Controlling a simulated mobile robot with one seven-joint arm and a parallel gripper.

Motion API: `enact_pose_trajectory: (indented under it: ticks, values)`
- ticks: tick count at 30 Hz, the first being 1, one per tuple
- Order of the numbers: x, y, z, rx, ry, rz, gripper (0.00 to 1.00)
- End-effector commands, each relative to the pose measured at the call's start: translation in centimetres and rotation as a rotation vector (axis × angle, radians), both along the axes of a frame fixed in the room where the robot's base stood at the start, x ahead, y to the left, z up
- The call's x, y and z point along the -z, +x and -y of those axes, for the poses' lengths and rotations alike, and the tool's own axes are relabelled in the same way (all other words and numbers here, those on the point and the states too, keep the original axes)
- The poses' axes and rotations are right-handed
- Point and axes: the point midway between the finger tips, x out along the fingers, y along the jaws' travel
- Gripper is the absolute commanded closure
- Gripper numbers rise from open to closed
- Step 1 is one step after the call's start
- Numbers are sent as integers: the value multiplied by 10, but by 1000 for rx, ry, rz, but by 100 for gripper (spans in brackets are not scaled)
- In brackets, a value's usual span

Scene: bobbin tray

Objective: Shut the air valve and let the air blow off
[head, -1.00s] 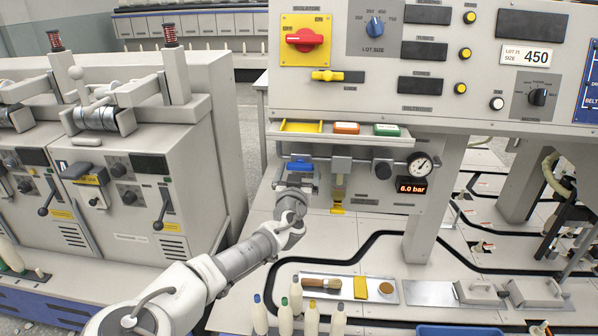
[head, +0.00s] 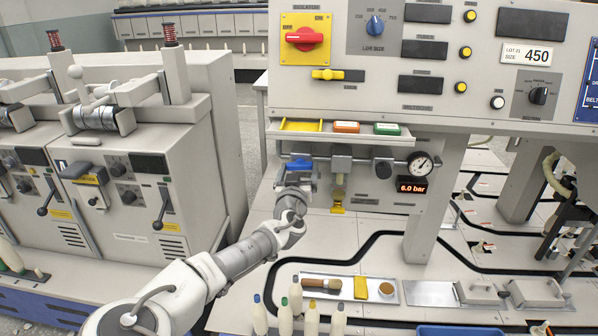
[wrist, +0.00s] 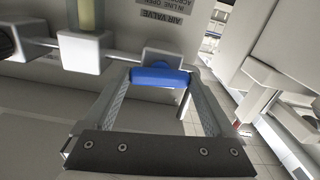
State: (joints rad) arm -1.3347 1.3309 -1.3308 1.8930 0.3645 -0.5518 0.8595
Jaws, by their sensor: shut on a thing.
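The air valve has a blue lever handle (head: 299,165) on the pipe under the small shelf. In the wrist view the blue handle (wrist: 160,77) lies across between my two fingertips. My gripper (head: 297,178) is at the valve, and in the wrist view my gripper (wrist: 160,84) is shut on the handle, with a finger at each end of it. The handle looks nearly in line with the pipe. The pressure gauge (head: 421,165) is on the right, and the red display (head: 411,185) below it reads 6.0 bar.
A shelf (head: 362,135) with a yellow tray, an orange box and a green box juts out just above the valve. A filter bowl (head: 339,188) hangs right of the handle. Grey machines (head: 130,180) stand at the left. Several bobbins (head: 295,296) stand at the front.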

Motion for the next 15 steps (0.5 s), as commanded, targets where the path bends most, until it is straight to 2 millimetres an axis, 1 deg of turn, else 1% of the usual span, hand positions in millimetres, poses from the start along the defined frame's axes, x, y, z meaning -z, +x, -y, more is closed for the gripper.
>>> enact_pose_trajectory:
  ticks: [5, 15]
  values:
    - [2, 0, 0, 0, -136, -5, 66]
    - [2, 0, 0, 0, -461, -16, 66]
